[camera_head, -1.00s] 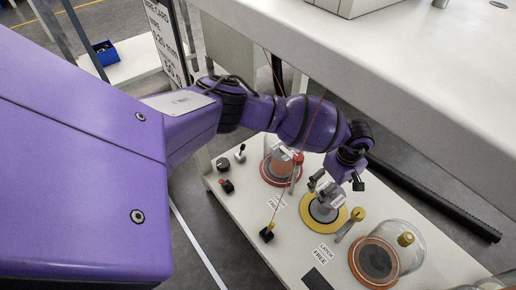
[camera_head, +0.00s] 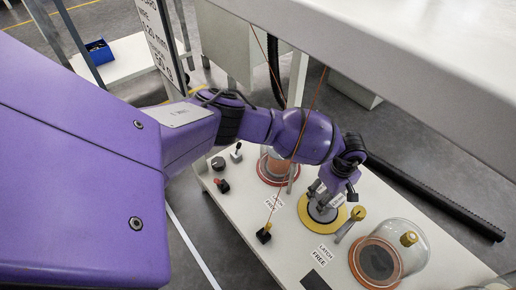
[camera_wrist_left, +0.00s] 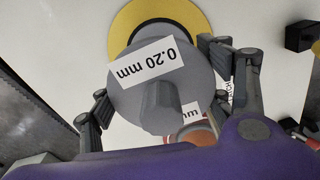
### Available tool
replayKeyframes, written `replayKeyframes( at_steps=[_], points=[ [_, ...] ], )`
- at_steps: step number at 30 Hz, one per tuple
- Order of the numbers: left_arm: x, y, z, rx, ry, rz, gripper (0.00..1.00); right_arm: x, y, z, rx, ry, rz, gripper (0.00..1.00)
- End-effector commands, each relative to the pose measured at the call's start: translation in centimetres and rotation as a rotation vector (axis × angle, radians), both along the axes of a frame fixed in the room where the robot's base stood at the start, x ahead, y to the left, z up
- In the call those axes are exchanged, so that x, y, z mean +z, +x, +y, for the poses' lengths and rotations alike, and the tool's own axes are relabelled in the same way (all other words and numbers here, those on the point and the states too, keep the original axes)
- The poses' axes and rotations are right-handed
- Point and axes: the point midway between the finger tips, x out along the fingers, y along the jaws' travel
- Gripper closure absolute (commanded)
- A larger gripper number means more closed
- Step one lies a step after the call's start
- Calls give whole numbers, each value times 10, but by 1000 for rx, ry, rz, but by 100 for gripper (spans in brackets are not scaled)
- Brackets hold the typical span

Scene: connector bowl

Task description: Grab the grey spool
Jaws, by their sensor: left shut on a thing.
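The grey spool (camera_head: 322,212) stands on a yellow ring (camera_head: 305,222) on the white bench top. In the left wrist view the spool (camera_wrist_left: 138,104) has a round flange, a central knob and a white "0.20 mm" label. My left gripper (camera_head: 334,192) is over the spool from above. Its fingers (camera_wrist_left: 155,78) are on either side of the spool, shut on it. The spool is partly hidden by the gripper in the head view. It still appears to be at the yellow ring; any lift is too small to tell. My right gripper is not in view.
A clear dome (camera_head: 408,237) covers an orange-based spool on the right; another domed station (camera_head: 272,176) is behind left. A thin wire crosses by my arm. A white overhang (camera_head: 420,60) is above right.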

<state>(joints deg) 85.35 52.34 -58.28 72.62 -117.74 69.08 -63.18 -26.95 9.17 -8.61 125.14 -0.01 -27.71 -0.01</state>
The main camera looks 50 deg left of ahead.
Motion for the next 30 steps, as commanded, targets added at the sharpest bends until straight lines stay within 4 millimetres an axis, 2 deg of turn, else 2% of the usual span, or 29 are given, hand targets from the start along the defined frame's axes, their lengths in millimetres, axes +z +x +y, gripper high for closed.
replayKeyframes(
  at_steps=[1,3,20,26,30],
  points=[
    [1,1,-1,-1,0,-2,52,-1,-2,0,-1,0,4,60],
    [1,2,-1,-1,0,-2,61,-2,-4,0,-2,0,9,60],
    [4,3,-1,-1,-1,-6,64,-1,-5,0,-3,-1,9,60],
    [23,4,-2,-2,-2,-9,64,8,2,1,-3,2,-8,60],
    [51,4,-1,-1,-1,-10,64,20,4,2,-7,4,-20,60]
  ],
)
